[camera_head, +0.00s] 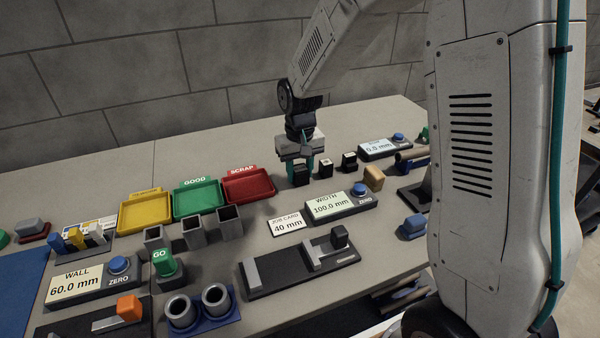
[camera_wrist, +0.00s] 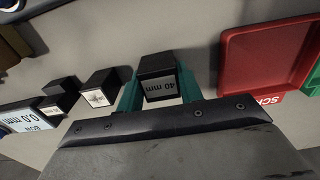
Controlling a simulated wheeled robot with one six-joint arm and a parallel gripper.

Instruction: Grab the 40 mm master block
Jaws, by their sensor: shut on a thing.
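The 40 mm master block is a black block with a grey label reading "40 mm" in the wrist view (camera_wrist: 160,82). In the head view the block (camera_head: 301,175) is at the back of the bench, right of the red tray. My gripper (camera_head: 304,168) points down over it, with its teal fingers on either side of the block. In the wrist view my gripper (camera_wrist: 160,95) is shut on the block. I cannot tell whether the block touches the bench. A job card (camera_head: 287,223) reads "40 mm".
Two other black blocks (camera_head: 325,168) and (camera_head: 349,162) stand close to the right. A red SCRAP tray (camera_head: 262,199) is at the left, beside a green GOOD tray (camera_head: 218,211). A WIDTH display (camera_head: 330,206) reading 100.0 mm and a black slide gauge (camera_head: 275,282) lie in front.

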